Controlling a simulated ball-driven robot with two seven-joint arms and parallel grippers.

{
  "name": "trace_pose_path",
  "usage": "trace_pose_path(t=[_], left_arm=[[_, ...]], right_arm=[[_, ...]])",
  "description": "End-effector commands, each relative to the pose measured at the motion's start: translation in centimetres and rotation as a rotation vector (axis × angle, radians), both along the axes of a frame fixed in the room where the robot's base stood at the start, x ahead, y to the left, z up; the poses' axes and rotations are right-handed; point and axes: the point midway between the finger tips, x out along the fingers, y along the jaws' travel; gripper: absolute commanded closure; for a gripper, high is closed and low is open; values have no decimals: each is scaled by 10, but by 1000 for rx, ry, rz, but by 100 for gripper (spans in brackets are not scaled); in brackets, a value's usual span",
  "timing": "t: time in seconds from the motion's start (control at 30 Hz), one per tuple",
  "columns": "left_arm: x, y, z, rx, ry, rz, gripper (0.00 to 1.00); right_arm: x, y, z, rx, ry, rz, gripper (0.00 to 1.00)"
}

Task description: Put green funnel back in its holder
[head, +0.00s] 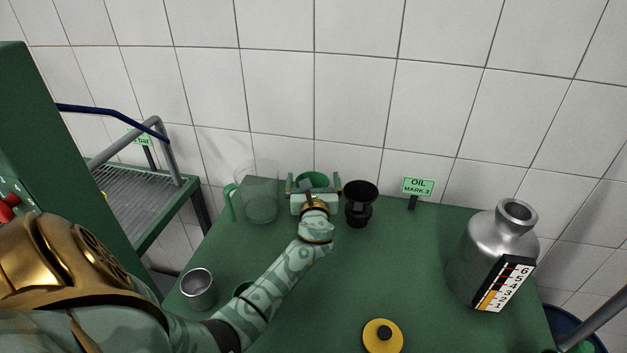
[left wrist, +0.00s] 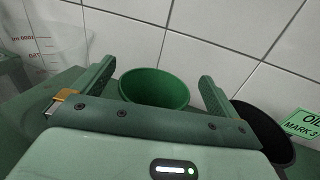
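The green funnel (head: 312,178) is at the back of the green table, its wide round mouth up. Its lower part is hidden behind my left gripper (head: 313,185). In the left wrist view the funnel (left wrist: 154,87) lies between the spread fingers of the left gripper (left wrist: 157,88), with a gap on each side. The fingers are open and do not appear to touch it. I cannot tell what the funnel rests on; no holder for it can be made out. My right gripper is not in view.
A black funnel-shaped piece (head: 361,200) stands close right of the gripper, a clear measuring jug (head: 259,194) close left. An OIL MARK 3 sign (head: 417,187), metal canister (head: 488,245), metal cup (head: 198,289) and yellow disc (head: 382,338) are on the table. The tiled wall is behind.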

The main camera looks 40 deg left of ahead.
Motion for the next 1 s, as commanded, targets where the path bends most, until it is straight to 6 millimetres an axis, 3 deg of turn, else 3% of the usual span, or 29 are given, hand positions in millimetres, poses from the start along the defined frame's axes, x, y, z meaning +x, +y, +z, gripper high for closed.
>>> trace_pose_path(t=[0.23, 0.37, 0.7, 1.0], left_arm=[[0, 0, 3, 0, -1, 0, 0], [-2, -2, 15, -1, -1, -1, 0], [-61, -58, 11, -2, 1, -1, 0], [-86, -83, 11, -1, -1, 0, 0]], right_arm=[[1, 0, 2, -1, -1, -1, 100], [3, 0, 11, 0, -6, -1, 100], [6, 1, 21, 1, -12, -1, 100], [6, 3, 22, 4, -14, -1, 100]])
